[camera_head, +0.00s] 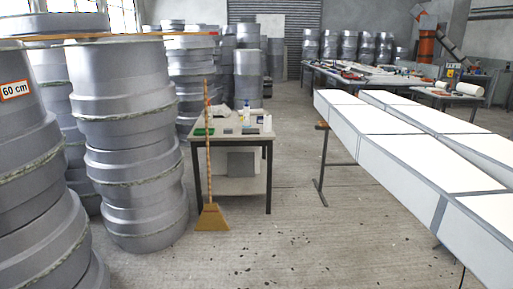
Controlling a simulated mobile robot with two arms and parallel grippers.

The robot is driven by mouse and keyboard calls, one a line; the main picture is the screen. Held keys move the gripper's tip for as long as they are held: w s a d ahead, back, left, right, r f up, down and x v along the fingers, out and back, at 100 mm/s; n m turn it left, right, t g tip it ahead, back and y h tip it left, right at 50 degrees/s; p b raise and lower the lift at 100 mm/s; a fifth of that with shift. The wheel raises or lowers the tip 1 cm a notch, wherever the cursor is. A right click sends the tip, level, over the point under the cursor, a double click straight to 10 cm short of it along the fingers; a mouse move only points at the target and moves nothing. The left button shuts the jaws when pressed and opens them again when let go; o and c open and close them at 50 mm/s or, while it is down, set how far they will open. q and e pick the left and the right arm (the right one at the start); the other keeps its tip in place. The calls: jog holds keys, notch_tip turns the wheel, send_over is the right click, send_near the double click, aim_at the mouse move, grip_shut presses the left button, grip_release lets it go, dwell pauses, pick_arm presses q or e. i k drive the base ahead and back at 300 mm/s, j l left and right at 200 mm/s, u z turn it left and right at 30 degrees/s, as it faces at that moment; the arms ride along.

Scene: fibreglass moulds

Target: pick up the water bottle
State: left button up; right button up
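A small table (257,141) stands left of the middle, some way off. Small items stand on its top. Among them is a pale bottle-like item with a bluish part (246,113) near the back. A small white container (267,123) stands at the right of the top. They are too small for me to tell which is the water bottle. Neither of my grippers is in view.
A broom (211,215) stands upright before the table's left front. Stacked grey moulds (128,140) crowd the left. Long white panels (400,150) on trestles fill the right. The concrete floor (290,240) between is open, with dark specks.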

aim_at(246, 108)
jog(key=i, duration=2.45)
